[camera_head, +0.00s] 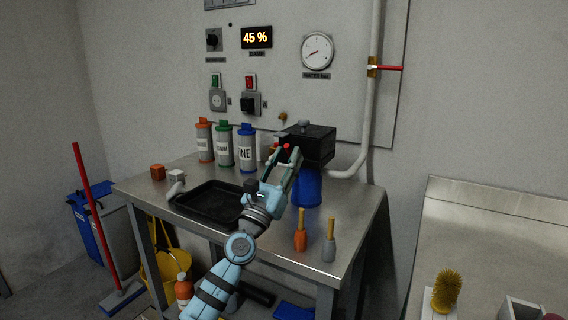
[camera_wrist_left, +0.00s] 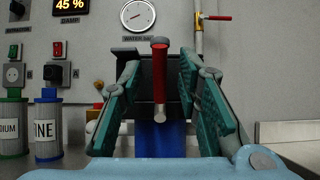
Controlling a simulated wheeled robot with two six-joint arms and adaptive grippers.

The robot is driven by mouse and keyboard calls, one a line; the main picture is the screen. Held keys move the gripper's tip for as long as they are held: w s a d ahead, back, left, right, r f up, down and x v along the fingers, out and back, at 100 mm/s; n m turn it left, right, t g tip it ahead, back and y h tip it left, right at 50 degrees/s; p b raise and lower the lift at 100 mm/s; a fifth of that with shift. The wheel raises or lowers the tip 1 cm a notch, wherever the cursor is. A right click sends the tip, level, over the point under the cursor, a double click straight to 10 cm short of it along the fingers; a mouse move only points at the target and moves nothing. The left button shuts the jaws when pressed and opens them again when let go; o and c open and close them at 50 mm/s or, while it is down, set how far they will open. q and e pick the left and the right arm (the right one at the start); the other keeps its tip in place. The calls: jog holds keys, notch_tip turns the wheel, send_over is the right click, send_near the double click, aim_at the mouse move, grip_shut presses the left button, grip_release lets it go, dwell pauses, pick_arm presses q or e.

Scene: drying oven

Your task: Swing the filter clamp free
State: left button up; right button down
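The filter housing is a black box (camera_head: 312,145) with a blue bowl (camera_head: 307,190) under it, at the back right of the steel table. The filter clamp shows as a red handle (camera_wrist_left: 159,75) with a pale tip at the front of the box. My left gripper (camera_head: 284,158) is in front of the housing, partly hiding it and the clamp in the head view. In the left wrist view its green-padded fingers (camera_wrist_left: 158,100) are open on either side of the red handle, with gaps on both sides. My right gripper is out of view.
A black tray (camera_head: 190,211) lies left of my arm. Orange, green and blue bottles (camera_head: 246,155) stand behind it. Two small brushes (camera_head: 301,238) stand near the table's right front. A white pipe (camera_head: 369,100) with a red valve lever (camera_head: 391,68) runs down the wall.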

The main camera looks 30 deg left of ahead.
pick_arm(q)
jog(key=v, duration=1.2)
